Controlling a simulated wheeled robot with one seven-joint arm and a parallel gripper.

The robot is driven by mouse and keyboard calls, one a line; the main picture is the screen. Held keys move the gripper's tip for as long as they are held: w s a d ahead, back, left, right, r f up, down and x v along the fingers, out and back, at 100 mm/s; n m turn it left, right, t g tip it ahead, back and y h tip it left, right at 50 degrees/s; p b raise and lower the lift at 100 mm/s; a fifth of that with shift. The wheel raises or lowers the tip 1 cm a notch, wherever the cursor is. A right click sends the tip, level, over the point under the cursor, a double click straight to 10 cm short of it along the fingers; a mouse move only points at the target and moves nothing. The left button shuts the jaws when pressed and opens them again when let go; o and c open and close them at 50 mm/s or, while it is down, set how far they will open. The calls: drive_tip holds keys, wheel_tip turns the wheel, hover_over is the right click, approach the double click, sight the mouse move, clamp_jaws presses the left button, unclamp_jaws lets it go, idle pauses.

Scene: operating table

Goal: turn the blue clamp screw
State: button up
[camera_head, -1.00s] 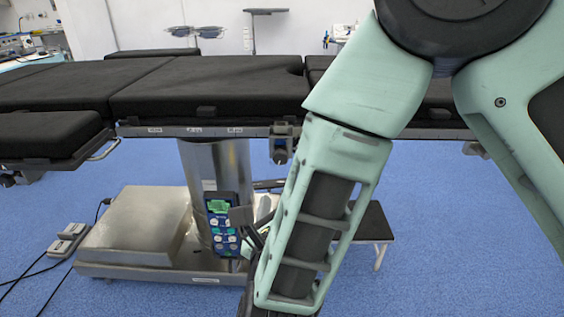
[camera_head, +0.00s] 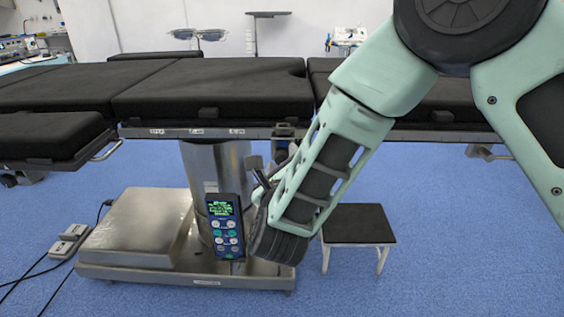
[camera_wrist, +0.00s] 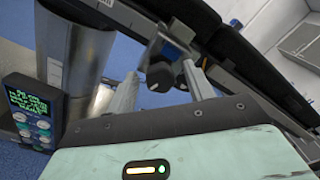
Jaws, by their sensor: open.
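The clamp (camera_head: 285,131) sits on the side rail of the operating table, and my arm partly covers its lower part in the head view. In the wrist view the clamp shows a blue part (camera_wrist: 171,51) and a round dark knob (camera_wrist: 158,77) facing the camera. My gripper (camera_wrist: 160,74) is open, one finger to the left of the knob and one to the right. It looks empty, and I cannot tell whether the fingertips reach the knob's depth. In the head view my gripper (camera_head: 257,168) is just below and left of the clamp.
The table's black pads (camera_head: 208,88) lie above the rail. A hand control (camera_head: 225,228) hangs by the metal column (camera_head: 213,165), left of my gripper. A black-topped step stool (camera_head: 358,224) stands on the blue floor at the right.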

drive_tip(key=c, duration=1)
drive_tip(key=shift+o, duration=0.2)
